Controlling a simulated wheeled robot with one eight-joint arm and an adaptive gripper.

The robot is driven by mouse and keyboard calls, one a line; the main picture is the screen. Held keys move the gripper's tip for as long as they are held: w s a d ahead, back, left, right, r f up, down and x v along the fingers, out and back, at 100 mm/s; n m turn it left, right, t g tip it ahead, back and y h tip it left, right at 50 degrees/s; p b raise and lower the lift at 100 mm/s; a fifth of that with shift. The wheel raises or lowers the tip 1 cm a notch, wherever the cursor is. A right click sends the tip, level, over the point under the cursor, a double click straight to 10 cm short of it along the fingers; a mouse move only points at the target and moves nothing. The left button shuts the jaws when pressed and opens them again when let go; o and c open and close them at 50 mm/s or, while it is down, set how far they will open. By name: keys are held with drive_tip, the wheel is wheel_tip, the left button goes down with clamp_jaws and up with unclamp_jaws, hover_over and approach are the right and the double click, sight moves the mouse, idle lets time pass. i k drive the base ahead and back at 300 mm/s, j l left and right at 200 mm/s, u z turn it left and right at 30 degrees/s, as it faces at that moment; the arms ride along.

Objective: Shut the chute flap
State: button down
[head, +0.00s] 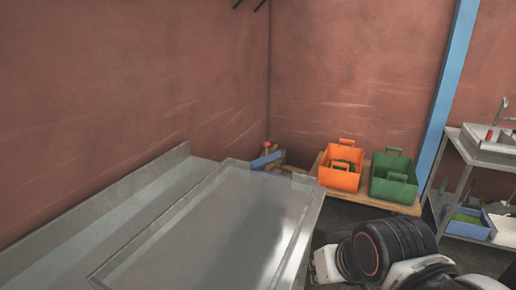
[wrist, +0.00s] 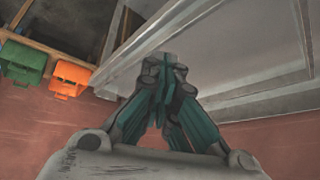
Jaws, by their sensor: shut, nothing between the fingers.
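My gripper (wrist: 174,72) shows in the wrist view with its dark green fingers drawn together and nothing between them. Its tips are in front of the edge of a grey panelled surface; I cannot tell whether they touch it. In the head view a large grey metal surface (head: 215,225) with a raised border spreads across the lower left. I cannot make out for sure which part is the chute flap. A small blue piece (head: 266,160) with a red knob (head: 267,145) stands at the far end of that surface. My gripper is out of the head view.
An orange crate (head: 338,178) and a green crate (head: 393,187) stand on a wooden board (head: 375,203) beyond the grey surface. A metal shelf unit (head: 462,190) is at the right. Reddish walls close the left and back. Dark floor shows between.

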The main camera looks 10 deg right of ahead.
sight(260, 162)
drive_tip(key=i+l+u, duration=0.1)
drive_tip(key=i+l, duration=0.2)
drive_tip(key=i+l+u, duration=0.1)
drive_tip(key=i+l, duration=0.15)
drive_tip(key=i+l+u, duration=0.1)
drive_tip(key=i+l, duration=0.15)
drive_tip(key=i+l+u, duration=0.1)
drive_tip(key=i+l, duration=0.15)
drive_tip(key=l, duration=0.2)
drive_tip(key=i+l+u, duration=0.1)
drive_tip(key=i+l, duration=0.15)
drive_tip(key=l, duration=0.15)
drive_tip(key=i+l+u, duration=0.1)
drive_tip(key=l, duration=0.25)
drive_tip(key=i+l+u, duration=0.1)
drive_tip(key=i+l, duration=0.25)
drive_tip(key=i+l+u, duration=0.1)
drive_tip(key=l, duration=0.4)
drive_tip(key=i, duration=0.05)
